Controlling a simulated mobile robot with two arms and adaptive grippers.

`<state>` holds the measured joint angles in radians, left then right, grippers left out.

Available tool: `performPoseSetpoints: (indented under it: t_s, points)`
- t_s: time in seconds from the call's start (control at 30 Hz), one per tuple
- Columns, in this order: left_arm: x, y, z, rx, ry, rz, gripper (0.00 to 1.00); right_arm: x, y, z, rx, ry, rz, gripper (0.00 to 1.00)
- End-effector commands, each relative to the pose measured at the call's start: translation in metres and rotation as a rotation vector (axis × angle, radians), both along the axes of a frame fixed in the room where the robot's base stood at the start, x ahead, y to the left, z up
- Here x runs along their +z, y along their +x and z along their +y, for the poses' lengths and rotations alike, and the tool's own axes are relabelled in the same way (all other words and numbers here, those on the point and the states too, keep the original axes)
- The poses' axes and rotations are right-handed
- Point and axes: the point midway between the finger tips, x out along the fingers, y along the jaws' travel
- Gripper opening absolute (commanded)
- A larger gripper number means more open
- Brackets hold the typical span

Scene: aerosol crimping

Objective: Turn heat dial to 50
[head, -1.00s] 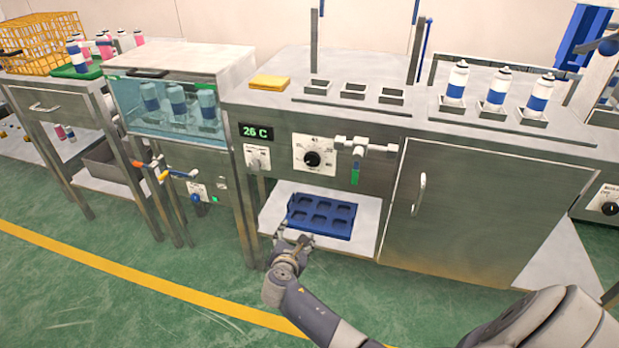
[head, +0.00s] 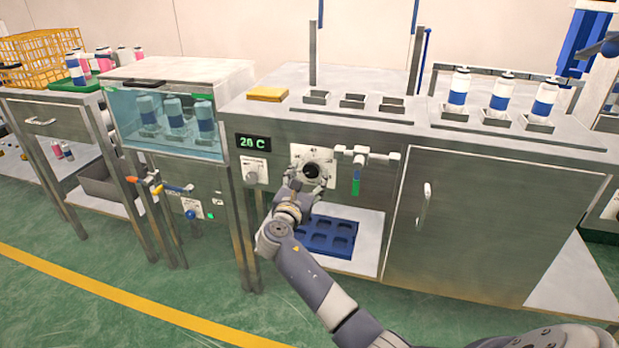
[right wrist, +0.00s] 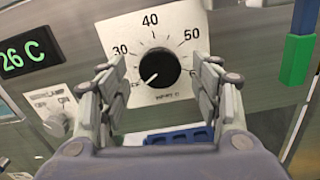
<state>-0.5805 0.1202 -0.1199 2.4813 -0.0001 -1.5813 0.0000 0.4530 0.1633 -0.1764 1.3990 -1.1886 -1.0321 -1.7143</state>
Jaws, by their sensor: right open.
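The heat dial (right wrist: 160,68) is a black knob on a white scale plate marked 30, 40, 50 and 60 in the right wrist view. Its white pointer line points to the lower left, below the 30. In the head view the dial (head: 311,171) is on the steel cabinet front. My right gripper (head: 305,186) is just in front of the dial. Its fingers (right wrist: 163,85) are open, one on each side of the knob, with gaps to it. The green display (right wrist: 27,55) reads 26 C. My left gripper is not in view.
A smaller switch (head: 255,171) is left of the dial. A blue tray (head: 328,237) sits on the shelf below. Several blue-and-white cans (head: 502,93) stand on top.

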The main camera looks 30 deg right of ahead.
Motion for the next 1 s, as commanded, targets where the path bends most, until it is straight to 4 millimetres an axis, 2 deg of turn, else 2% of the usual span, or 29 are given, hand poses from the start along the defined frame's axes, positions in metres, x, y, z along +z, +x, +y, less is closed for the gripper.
performPoseSetpoints:
  t_s: [0.2,0.5,0.53,0.7,0.73,1.0]
  points:
    - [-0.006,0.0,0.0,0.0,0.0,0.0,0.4,-0.001,0.014,-0.016,0.001,0.001,0.0,0.59]
    - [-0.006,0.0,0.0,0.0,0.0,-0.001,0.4,0.0,0.016,-0.018,0.001,0.001,0.0,0.59]
    - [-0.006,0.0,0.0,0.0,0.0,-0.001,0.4,0.0,0.016,-0.018,0.001,0.001,0.0,0.57]
    - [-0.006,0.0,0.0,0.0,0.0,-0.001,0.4,0.0,0.015,-0.018,0.001,0.002,0.0,0.18]
    - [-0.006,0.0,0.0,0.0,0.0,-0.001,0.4,0.0,0.015,-0.018,0.001,0.002,0.0,0.15]
    - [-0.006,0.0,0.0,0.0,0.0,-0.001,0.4,-0.001,0.015,-0.017,0.001,0.01,-0.009,0.15]
